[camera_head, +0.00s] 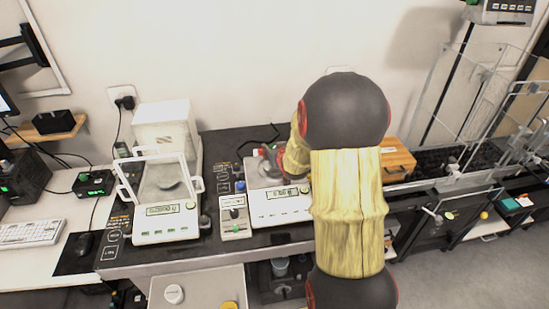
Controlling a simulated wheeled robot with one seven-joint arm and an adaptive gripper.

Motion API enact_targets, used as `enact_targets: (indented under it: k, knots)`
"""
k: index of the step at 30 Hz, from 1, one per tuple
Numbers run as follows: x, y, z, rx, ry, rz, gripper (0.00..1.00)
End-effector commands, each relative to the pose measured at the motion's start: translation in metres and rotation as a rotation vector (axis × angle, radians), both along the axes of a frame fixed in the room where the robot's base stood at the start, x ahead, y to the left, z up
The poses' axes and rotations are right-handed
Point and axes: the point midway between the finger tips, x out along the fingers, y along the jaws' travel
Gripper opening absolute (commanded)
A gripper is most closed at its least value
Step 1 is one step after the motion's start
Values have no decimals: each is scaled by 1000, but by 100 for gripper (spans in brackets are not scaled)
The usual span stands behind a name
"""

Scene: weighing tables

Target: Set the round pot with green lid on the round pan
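My arm crosses the middle of the view and bends down over the middle balance (281,207).
A grey control box (235,215) stands between the two balances on the dark table (225,254). A lower table (200,286) in front bears a white round item (174,294) and a yellow one (229,305). A wooden box (397,160) stands right of my arm.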

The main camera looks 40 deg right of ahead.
Motion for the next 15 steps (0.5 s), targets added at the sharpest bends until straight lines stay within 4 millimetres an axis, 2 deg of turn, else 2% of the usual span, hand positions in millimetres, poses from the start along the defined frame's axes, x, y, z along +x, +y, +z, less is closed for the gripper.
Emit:
enact_targets:
  k: [3,9,15]
  knots:
    - [1,-7,-9,1,1,-1,12]
    - [1,-5,-36,1,1,0,12]
    - [1,-5,-35,-1,-2,-1,12]
